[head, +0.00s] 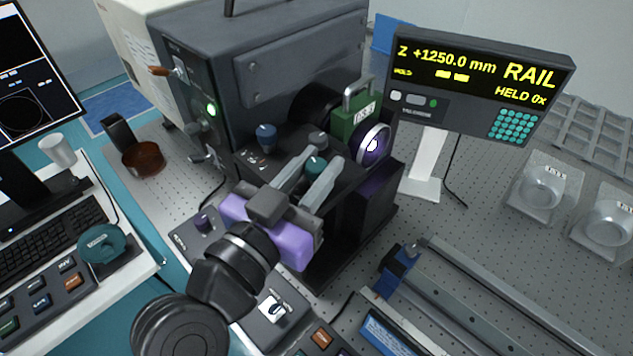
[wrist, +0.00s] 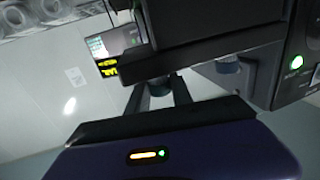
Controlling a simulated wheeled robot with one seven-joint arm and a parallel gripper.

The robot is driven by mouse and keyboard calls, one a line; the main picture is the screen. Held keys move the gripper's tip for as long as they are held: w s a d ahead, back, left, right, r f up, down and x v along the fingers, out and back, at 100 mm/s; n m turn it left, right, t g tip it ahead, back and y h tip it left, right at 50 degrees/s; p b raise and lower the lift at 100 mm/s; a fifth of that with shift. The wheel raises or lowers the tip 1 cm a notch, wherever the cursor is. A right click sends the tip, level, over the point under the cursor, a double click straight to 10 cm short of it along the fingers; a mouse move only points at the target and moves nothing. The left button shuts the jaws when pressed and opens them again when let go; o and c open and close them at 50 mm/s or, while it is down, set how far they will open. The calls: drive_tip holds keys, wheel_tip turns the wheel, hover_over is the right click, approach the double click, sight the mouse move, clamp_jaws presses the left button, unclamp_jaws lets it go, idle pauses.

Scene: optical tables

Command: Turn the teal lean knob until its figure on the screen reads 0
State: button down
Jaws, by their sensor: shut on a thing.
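The teal lean knob (head: 316,166) stands on the dark ledge at the front of the large grey instrument. My gripper (head: 322,162) reaches it from the front, with one grey finger on each side, shut on it. In the wrist view the knob (wrist: 160,87) shows dark blue-grey between the two fingers, its far part under the dark housing. The display screen (head: 480,68) at the upper right reads "Z +1250.0 mm", "RAIL", "HOLD" and "HELD 0x". I see no readable lean figure. A monitor (head: 30,75) at the left is cut off and its small text is unreadable.
A blue knob (head: 266,136) stands left of the teal one. A green block with a handle (head: 352,120) and a round lens (head: 373,145) are close on the right. A purple knob (head: 203,222) sits at lower left. A rail (head: 490,300) lies at lower right.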

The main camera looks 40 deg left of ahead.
drive_tip(key=m+h+b, duration=0.2)
drive_tip(key=h+b, duration=0.1)
drive_tip(key=shift+f+b, duration=0.25)
drive_tip(key=shift+b, duration=0.05)
drive_tip(key=m+h+b, duration=0.1)
drive_tip(key=h, duration=0.1)
drive_tip(key=m+h+b, duration=0.2)
drive_tip(key=shift+r+h, duration=0.2)
drive_tip(key=shift+h, duration=0.2)
drive_tip(key=shift+g, duration=0.3)
drive_tip(key=c, duration=1.1)
unclamp_jaws()
drive_tip(key=shift+s, duration=0.1)
drive_tip(key=b+v, duration=0.1)
drive_tip(key=v, duration=0.6)
drive_tip(key=shift+s+a, duration=0.1)
drive_tip(key=shift+s, duration=0.2)
